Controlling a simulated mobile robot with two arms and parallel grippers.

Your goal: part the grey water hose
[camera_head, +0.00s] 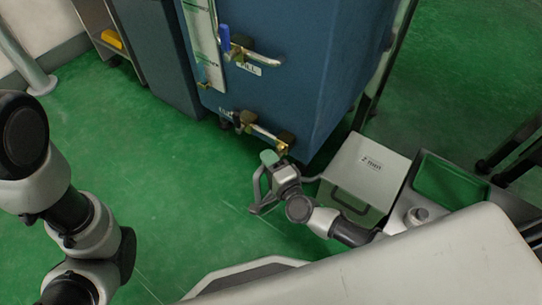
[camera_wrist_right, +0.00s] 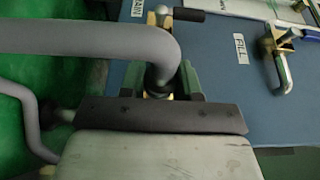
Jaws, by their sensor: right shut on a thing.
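My right gripper (camera_head: 270,160) is low in front of the blue tank (camera_head: 285,60), just below its lower brass valve (camera_head: 262,133). In the right wrist view its green fingers (camera_wrist_right: 168,82) are shut around the end of the grey water hose (camera_wrist_right: 90,38). The hose comes in from the left and bends down between the fingers. In the head view a grey loop of hose (camera_head: 256,186) shows beside the gripper. Brass fittings show close to the hose end; whether they are joined to it is hidden. My left arm is at the left; its gripper is out of view.
A blue-handled upper valve (camera_head: 245,50) with a FILL label sticks out of the tank. A white box (camera_head: 368,170) and a green-bottomed tray (camera_head: 450,182) stand right of my right arm. Green floor (camera_head: 165,180) is clear at the left and middle.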

